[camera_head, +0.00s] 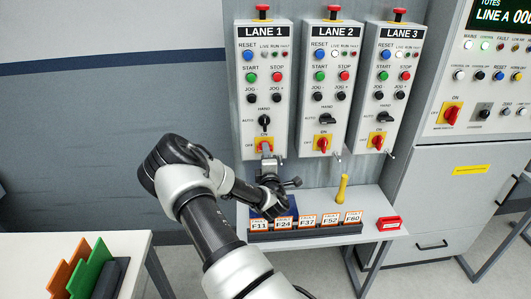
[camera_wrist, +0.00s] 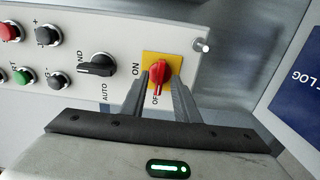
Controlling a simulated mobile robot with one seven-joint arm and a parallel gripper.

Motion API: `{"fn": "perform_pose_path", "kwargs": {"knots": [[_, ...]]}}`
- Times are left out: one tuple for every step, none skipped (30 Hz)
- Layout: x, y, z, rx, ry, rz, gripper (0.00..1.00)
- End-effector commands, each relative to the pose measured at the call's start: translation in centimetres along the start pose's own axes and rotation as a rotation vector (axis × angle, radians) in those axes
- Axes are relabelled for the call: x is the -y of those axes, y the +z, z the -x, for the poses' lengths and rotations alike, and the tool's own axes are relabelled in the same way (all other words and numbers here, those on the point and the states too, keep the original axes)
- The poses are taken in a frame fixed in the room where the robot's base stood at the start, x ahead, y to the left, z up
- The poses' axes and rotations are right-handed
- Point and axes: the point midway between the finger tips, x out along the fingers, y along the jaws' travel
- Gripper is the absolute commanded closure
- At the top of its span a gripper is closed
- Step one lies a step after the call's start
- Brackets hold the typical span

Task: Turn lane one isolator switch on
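The lane one isolator switch (camera_head: 265,144) is a red handle on a yellow plate low on the LANE 1 box (camera_head: 246,121). My gripper comes up to it from below and partly hides it in the head view. In the wrist view the red handle (camera_wrist: 159,74) runs up and down the picture, with its lower end by the "OFF" lettering; "ON" is printed to the left of the yellow plate. My gripper (camera_wrist: 160,88) is open, one finger on each side of the handle. I cannot tell whether either finger touches it.
The LANE 2 box (camera_head: 307,120) and LANE 3 box (camera_head: 365,120) hang to the right with similar switches. A black hand/auto selector (camera_wrist: 97,66) is close by. Below is a shelf (camera_head: 378,226) with a row of tags and a yellow-handled object (camera_head: 342,187).

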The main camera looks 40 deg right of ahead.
Motion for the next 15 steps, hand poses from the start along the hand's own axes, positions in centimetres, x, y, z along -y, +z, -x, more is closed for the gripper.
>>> {"fn": "perform_pose_path", "kwargs": {"knots": [[-0.06, -0.02, -0.38, -0.001, 0.001, 0.0, 0.72], [-0.04, -0.01, -0.51, -0.001, 0.0, 0.0, 0.72], [-0.03, -0.01, -0.65, 0.0, 0.0, 0.0, 0.72], [-0.02, -0.01, -0.73, 0.0, 0.0, 0.0, 0.72], [-0.02, -0.02, -0.78, 0.0, 0.0, 0.0, 0.72], [-0.02, -0.02, -0.81, 0.0, 0.0, 0.0, 0.72], [-0.02, -0.02, -0.82, 0.0, 0.0, 0.0, 0.72], [-0.01, -0.02, -0.81, 0.0, 0.0, 0.0, 0.72], [-0.01, -0.01, -0.8, 0.0, 0.0, 0.0, 0.72], [-0.01, -0.01, -0.8, 0.0, 0.0, 0.0, 0.72], [-0.01, -0.01, -0.79, 0.0, 0.0, 0.0, 0.72], [-0.01, -0.02, -0.79, 0.0, 0.0, 0.0, 0.75], [-0.01, -0.01, -0.78, 0.0, 0.0, 0.0, 0.8], [-0.01, -0.01, -0.78, 0.0, 0.0, 0.0, 0.85], [-0.01, -0.01, -0.78, 0.0, 0.0, 0.0, 0.92]]}}
